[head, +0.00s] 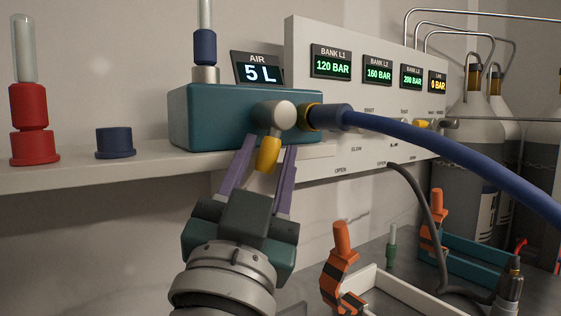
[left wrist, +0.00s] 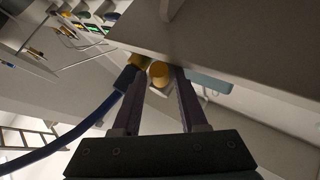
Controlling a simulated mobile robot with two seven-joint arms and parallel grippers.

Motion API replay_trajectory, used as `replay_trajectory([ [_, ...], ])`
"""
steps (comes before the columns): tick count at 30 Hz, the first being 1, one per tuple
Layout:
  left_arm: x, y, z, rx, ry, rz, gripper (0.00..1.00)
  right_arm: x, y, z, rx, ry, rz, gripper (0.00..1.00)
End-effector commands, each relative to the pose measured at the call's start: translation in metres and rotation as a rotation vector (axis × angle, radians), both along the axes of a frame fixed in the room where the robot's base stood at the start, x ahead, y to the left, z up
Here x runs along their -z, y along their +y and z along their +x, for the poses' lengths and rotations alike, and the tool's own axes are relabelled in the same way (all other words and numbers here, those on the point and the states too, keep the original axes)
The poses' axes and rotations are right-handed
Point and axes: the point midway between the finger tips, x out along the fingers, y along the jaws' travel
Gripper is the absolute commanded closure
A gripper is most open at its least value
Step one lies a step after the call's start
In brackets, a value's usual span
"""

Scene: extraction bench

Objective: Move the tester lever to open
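The tester is a teal box (head: 205,112) on the shelf. Its lever has a pale round hub (head: 278,115) on the front and a yellow handle (head: 268,153) that hangs down, slightly tilted to the left. My left gripper (head: 266,150) is just below the tester, with its purple fingers spread on either side of the yellow handle. In the left wrist view the handle's yellow end (left wrist: 158,72) sits between the fingertips (left wrist: 159,78), with visible gaps beside it. My right gripper is not in view.
A thick blue hose (head: 440,143) leaves the tester's front port and runs right. A display reading AIR 5 L (head: 258,69) stands behind. A red holder (head: 29,115) and blue cap (head: 115,142) stand left on the shelf (head: 80,172). Orange clamps (head: 340,270) are below right.

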Motion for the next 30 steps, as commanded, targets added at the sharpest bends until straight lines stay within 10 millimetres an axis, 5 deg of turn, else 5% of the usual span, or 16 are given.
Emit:
replay_trajectory([
  [5, 0.000, 0.000, 0.000, 0.000, 0.000, 0.000, 0.38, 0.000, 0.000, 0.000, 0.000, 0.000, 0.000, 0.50],
  [14, 0.003, 0.001, -0.003, 0.000, 0.002, 0.000, 0.38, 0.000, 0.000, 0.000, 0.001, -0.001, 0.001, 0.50],
  [30, 0.049, 0.012, -0.080, 0.000, 0.002, 0.001, 0.38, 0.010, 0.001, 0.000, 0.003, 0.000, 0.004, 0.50],
])
